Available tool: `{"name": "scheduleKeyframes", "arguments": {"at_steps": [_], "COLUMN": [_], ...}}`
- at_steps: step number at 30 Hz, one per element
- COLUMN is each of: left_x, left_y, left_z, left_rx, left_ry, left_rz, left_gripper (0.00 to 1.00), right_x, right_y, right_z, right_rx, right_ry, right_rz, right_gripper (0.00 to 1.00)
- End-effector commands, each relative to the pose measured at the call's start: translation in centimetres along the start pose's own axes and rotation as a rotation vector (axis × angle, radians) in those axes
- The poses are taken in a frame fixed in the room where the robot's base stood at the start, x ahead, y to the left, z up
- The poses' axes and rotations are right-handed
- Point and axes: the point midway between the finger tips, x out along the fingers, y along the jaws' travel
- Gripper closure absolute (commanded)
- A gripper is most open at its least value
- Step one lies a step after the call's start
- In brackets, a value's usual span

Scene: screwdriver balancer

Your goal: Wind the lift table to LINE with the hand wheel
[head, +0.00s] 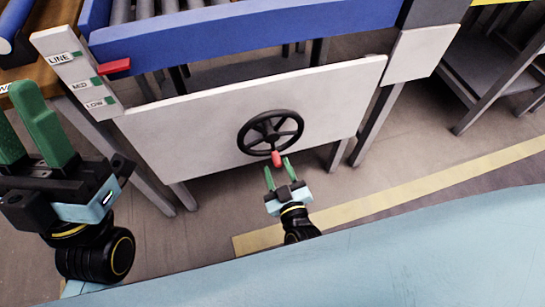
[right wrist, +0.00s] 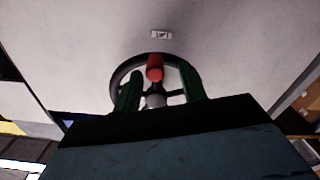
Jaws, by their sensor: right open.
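The hand wheel (head: 270,118), black with spokes, is on the white front panel of the lift table (head: 200,125). Its red knob (head: 277,158) is at the wheel's bottom in the head view. My right gripper (head: 277,166) is open, its green fingers just below the knob. In the right wrist view the knob (right wrist: 155,68) shows between the two fingers, with the wheel (right wrist: 118,78) behind; contact cannot be told. The red pointer (head: 114,67) is between the LINE label (head: 61,58) and the MID label (head: 80,86). My left gripper (head: 13,103) is open and empty at the left.
The table's blue rail (head: 240,28) runs above the panel, with rollers (head: 145,8) behind it. Grey shelving (head: 490,75) stands at the right. A yellow floor stripe (head: 400,191) crosses below the panel. The floor around my right gripper is clear.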

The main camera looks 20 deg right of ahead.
Motion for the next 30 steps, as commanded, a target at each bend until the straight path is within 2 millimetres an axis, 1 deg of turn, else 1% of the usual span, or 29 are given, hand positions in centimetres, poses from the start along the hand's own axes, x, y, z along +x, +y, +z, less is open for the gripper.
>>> {"name": "scheduleKeyframes", "arguments": {"at_steps": [6,14,15,24,30], "left_x": [-0.34,-0.33,-0.33,-0.32,-0.32], "left_y": [0.03,0.04,0.04,0.05,0.05], "left_z": [-0.56,-0.67,-0.67,-0.66,-0.65], "left_rx": [-0.001,-0.001,-0.001,-0.001,-0.001], "left_ry": [0.047,0.052,0.052,0.052,0.051], "left_rz": [0.001,0.001,0.001,0.002,0.001], "left_gripper": [0.64,0.64,0.64,0.64,0.64], "right_x": [0.65,0.71,0.71,0.67,0.64], "right_y": [0.04,0.07,0.07,-0.03,-0.1], "right_z": [0.07,0.02,0.02,0.04,0.07], "right_rx": [0.0,0.0,0.0,0.001,0.001], "right_ry": [-0.002,-0.002,-0.002,-0.003,-0.004], "right_rz": [0.002,0.002,0.002,0.0,-0.002], "right_gripper": [0.58,0.58,0.6,0.99,1.0]}}
